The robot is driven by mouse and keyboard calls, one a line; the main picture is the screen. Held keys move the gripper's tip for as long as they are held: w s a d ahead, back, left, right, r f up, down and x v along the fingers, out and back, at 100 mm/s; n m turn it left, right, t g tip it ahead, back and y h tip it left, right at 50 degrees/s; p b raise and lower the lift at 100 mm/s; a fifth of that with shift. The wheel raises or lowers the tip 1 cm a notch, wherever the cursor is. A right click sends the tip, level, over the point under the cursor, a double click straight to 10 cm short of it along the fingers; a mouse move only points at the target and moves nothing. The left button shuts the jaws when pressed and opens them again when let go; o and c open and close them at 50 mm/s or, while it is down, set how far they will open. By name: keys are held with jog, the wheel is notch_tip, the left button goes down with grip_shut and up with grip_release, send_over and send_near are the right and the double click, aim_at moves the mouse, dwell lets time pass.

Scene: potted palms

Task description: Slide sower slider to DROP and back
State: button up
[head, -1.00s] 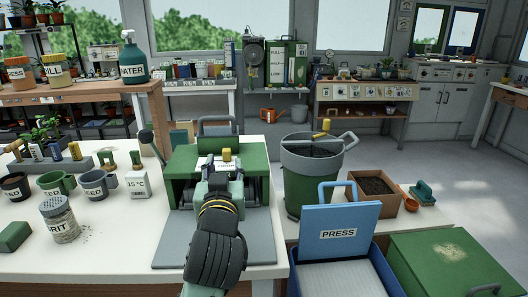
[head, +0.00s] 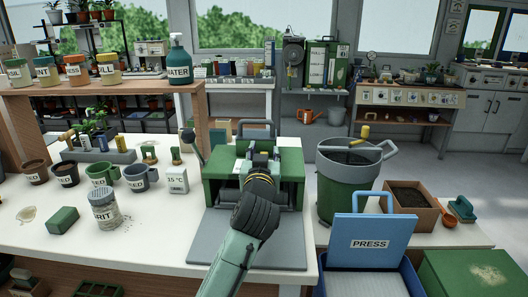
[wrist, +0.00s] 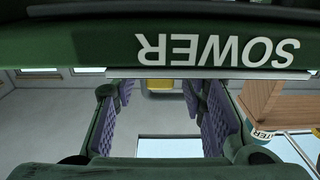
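The sower (head: 215,190) is a green housing with a grey top handle, standing on a grey base plate at the front right of the white bench. My gripper (head: 262,162) reaches into its middle from the front. In the wrist view the inverted SOWER lettering (wrist: 217,50) runs across the top. There my gripper (wrist: 157,97) shows two purple-padded fingers apart, with clear space between them. A yellow block (wrist: 155,84), perhaps the slider's knob, shows between and beyond the fingers, with gaps at both sides. My arm and gripper hide the slider track and any DROP mark.
A green bin (head: 348,190) stands close to the sower's right, with the blue PRESS lid (head: 370,243) in front of it. A GRIT jar (head: 104,210), a green block (head: 63,220) and a 15°C box (head: 175,180) stand to the left. The bench between is mostly clear.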

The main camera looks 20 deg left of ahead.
jog(key=shift+c, duration=0.3)
grip_shut()
dwell(0.6)
